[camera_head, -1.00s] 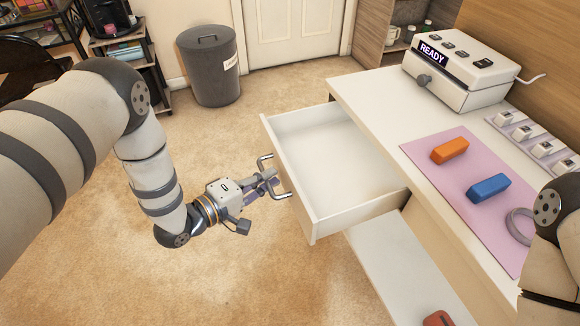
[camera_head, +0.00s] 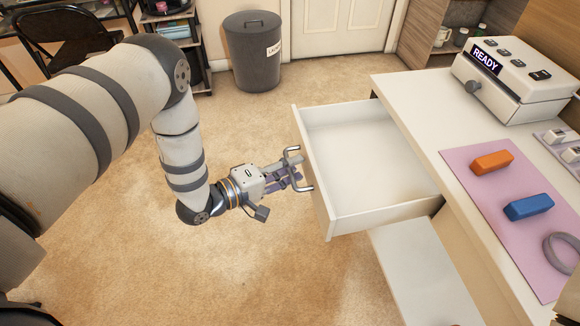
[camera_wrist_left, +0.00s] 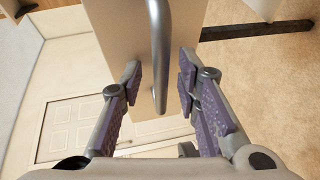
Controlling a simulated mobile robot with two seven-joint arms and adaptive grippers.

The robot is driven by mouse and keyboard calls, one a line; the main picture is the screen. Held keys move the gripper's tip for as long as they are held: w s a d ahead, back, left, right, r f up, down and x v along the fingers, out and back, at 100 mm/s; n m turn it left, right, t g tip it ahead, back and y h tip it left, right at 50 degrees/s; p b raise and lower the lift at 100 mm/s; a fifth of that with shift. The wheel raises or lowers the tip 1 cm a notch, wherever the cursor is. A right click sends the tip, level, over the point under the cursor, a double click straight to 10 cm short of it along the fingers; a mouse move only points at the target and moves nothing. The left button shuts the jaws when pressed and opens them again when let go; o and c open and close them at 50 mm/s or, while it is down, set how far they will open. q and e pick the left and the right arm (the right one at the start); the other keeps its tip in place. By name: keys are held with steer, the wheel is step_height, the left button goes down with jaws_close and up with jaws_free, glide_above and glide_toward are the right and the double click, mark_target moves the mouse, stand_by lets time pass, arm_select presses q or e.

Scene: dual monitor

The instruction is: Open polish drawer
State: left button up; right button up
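The white drawer (camera_head: 370,185) is pulled far out of the white desk and looks empty inside. Its front panel carries a metal bar handle (camera_head: 308,184). My left gripper (camera_head: 294,166) is at that handle, outside the drawer front. In the left wrist view the handle (camera_wrist_left: 159,50) runs between the two fingers of my left gripper (camera_wrist_left: 160,82). The fingers stand apart, with a visible gap on each side of the bar. My right gripper is not in view.
On the desk (camera_head: 420,110) are a pink mat (camera_head: 510,215), an orange block (camera_head: 492,162), a blue block (camera_head: 528,207) and a white READY device (camera_head: 510,80). A lower white shelf (camera_head: 420,265) is under the drawer.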

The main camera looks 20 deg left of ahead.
arm_select(q)
steer(key=v, duration=1.2)
steer(key=s+d+f+m+g+y+p, duration=0.1)
steer(key=s+d+f+m+g+y, duration=0.1)
steer(key=s+f+m+g+y, duration=0.3)
steer(key=s+d+f+m+g+p, duration=0.1)
steer(key=s+f+g, duration=0.3)
steer(key=s, duration=0.4)
steer(key=s+r+m+g+y, duration=0.1)
steer(key=s+m+g, duration=0.1)
steer(key=s, duration=0.7)
steer(key=s+r+m+g+y+p, duration=0.1)
steer(key=s+m+g+y, duration=0.1)
steer(key=s+g, duration=0.3)
steer(key=s, duration=0.4)
steer(key=shift+s+a, duration=0.2)
steer(key=shift+a, duration=0.1)
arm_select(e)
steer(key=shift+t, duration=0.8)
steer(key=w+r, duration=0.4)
